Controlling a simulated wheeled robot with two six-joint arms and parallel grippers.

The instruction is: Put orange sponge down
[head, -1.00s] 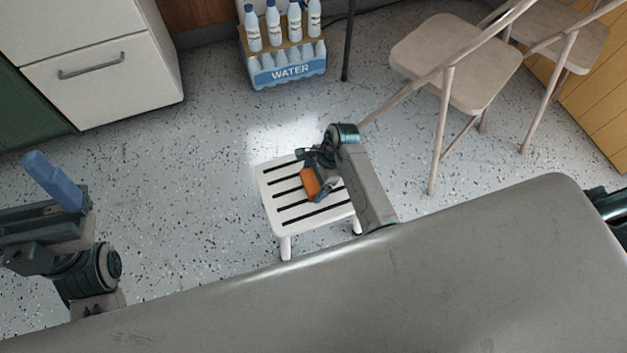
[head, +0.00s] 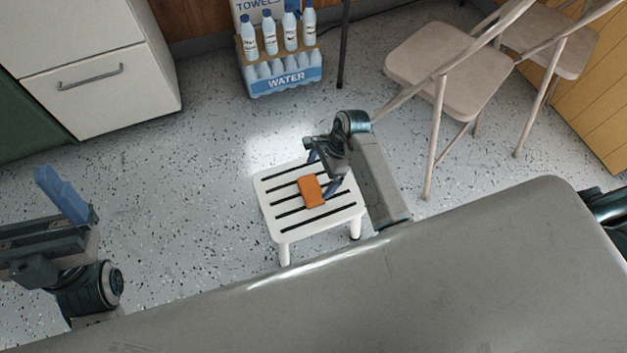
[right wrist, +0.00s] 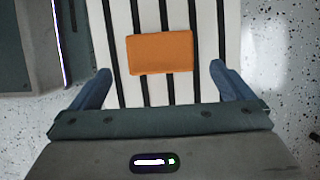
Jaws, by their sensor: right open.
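The orange sponge (head: 311,191) lies flat on the white slatted stool (head: 279,223), near the middle of its seat. In the right wrist view the sponge (right wrist: 160,52) rests across the dark gaps of the stool (right wrist: 206,30). My right gripper (head: 322,171) is open over the stool; in the right wrist view its blue fingers (right wrist: 160,84) stand wide apart, either side of and short of the sponge, with nothing between them. My left gripper (head: 62,194) is at the left, with a blue finger showing; its opening cannot be made out.
A pack of water bottles (head: 286,79) stands on the floor behind the stool. A folding chair (head: 432,62) stands at the right, another behind it. A white drawer cabinet (head: 105,95) is at the upper left. Speckled floor (head: 190,180) around the stool's left side is clear.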

